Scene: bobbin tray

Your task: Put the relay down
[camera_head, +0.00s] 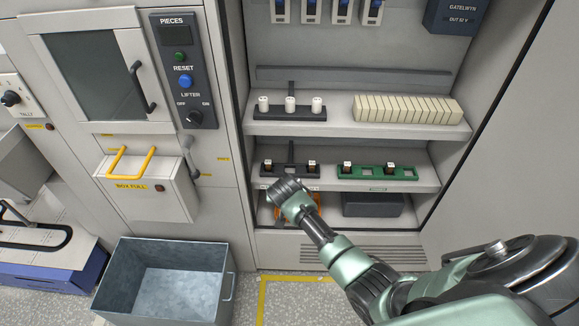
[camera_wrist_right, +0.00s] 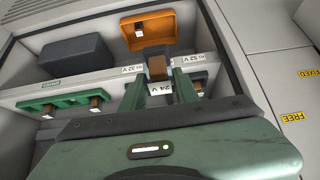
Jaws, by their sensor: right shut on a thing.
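My right gripper (camera_head: 287,187) is in front of the lower shelf's edge, just below the dark rack (camera_head: 290,171). In the wrist view my right gripper (camera_wrist_right: 158,88) is shut on a relay (camera_wrist_right: 157,68), a small brown block between its fingers. The head view hides this relay behind the gripper. The dark rack holds a relay on the left (camera_head: 268,167) and one on the right (camera_head: 311,167). My left gripper is out of view.
A dark box (camera_head: 372,205) stands right of the orange bin on the cabinet floor. The upper shelf holds white bobbins (camera_head: 290,104) and a row of cream blocks (camera_head: 407,109). An open grey metal bin (camera_head: 170,270) stands on the floor at left.

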